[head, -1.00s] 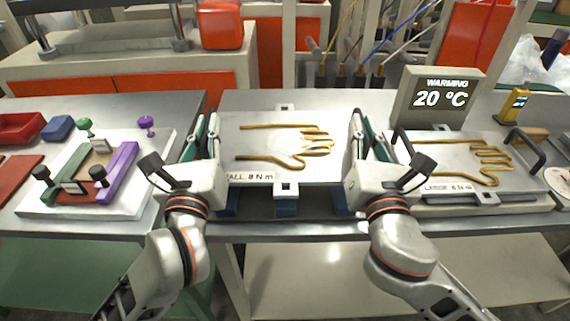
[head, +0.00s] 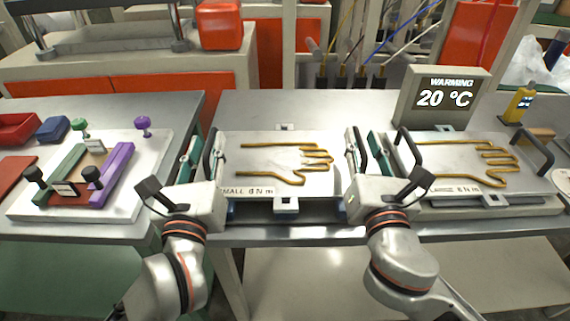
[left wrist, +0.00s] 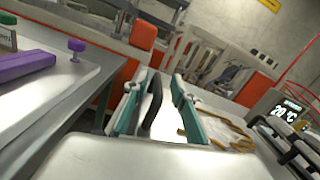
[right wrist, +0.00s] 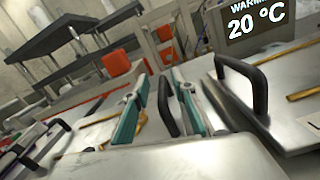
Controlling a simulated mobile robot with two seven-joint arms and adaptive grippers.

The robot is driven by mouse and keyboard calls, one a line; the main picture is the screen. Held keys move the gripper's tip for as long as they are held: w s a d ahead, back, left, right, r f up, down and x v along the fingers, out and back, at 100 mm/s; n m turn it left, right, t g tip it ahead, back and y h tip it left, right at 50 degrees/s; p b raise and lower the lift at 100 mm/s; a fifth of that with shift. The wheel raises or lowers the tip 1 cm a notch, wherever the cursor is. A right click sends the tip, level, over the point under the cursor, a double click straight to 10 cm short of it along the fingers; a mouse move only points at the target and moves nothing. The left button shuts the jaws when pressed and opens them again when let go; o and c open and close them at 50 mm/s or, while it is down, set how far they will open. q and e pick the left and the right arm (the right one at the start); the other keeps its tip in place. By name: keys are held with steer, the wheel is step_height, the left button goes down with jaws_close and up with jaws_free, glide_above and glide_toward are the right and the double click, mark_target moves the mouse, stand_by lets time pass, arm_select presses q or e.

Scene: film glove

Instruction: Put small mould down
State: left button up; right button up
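The small mould (head: 235,165), a flat metal plate with a yellow hand outline and a "SMALL 8 N m" label, lies level on the bench between my grippers. Blue pieces show under its front edge; the contact beneath is hidden. My left gripper (head: 203,160) is open around the mould's left black handle (left wrist: 153,105), which stands between its teal-padded fingers (left wrist: 157,108). My right gripper (head: 365,153) is open around the right black handle (right wrist: 166,106), also between its fingers (right wrist: 158,105). Gaps show beside both handles.
The large mould (head: 430,155) with black handles lies close to the right, before a display (head: 443,97) reading "WARMING 20 °C". A white board (head: 130,205) with green and purple bars and knobs is at left. Bare bench shows behind the small mould.

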arm_select(q)
steer(key=s, duration=0.5)
steer(key=shift+s+f, duration=0.15)
steer(key=shift+s, duration=0.25)
arm_select(e)
steer(key=shift+s+f, duration=0.1)
steer(key=shift+s, duration=0.25)
steer(key=s, duration=0.7)
steer(key=shift+f, duration=0.15)
arm_select(q)
steer(key=shift+s, duration=0.1)
